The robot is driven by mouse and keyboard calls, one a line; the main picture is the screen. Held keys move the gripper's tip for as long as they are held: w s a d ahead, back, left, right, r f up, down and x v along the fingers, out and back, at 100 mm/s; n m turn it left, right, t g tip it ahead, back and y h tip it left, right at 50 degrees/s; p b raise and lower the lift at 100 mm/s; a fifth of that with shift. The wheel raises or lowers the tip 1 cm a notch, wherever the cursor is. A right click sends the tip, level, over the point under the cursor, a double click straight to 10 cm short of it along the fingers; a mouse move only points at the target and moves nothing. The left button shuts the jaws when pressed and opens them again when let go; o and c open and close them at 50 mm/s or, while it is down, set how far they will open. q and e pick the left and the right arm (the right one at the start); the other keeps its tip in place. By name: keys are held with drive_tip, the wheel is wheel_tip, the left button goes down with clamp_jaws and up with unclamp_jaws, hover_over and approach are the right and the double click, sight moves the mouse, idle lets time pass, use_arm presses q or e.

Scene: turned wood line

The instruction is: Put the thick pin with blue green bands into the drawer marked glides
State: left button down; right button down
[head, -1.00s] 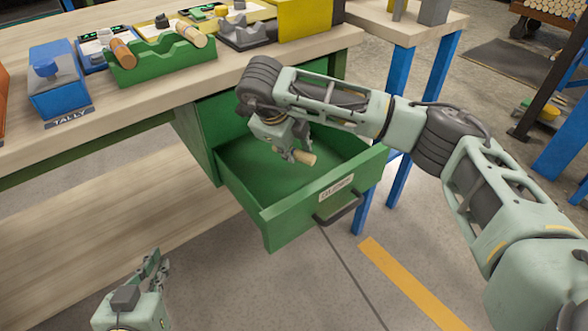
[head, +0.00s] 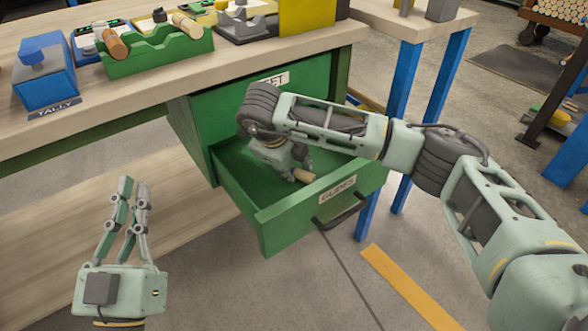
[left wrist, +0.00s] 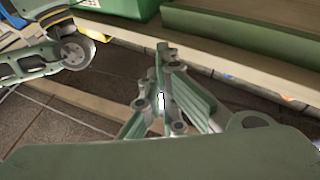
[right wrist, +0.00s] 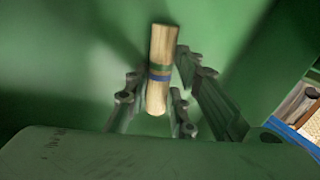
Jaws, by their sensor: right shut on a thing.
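The thick pin is a pale wooden cylinder with a green and a blue band, seen in the right wrist view (right wrist: 162,60). In the head view its bare end (head: 304,175) shows below my right gripper (head: 296,172), which is shut on it. The gripper is inside the open green drawer marked glides (head: 270,228), low over its floor; I cannot tell whether the pin touches the floor. My left gripper (head: 133,184) is empty, its fingertips together, and is over the lower left, away from the drawer. It also shows in the left wrist view (left wrist: 166,60).
A wooden bench (head: 130,100) stands above the drawer, with a blue tally box (head: 45,76) and a green rack (head: 160,55) holding turned pieces. A closed green drawer front (head: 262,98) is above the open one. My right forearm crosses over the drawer's right side.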

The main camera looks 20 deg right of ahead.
use_arm(q)
drive_tip(key=shift+s+r, duration=0.1)
drive_tip(key=shift+r, duration=0.2)
use_arm(e)
drive_tip(key=shift+f, duration=0.1)
drive_tip(key=c, duration=1.8)
unclamp_jaws()
use_arm(q)
drive_tip(key=shift+s+r+t, duration=0.1)
drive_tip(key=shift+r+t, duration=0.05)
drive_tip(key=shift+t, duration=0.15)
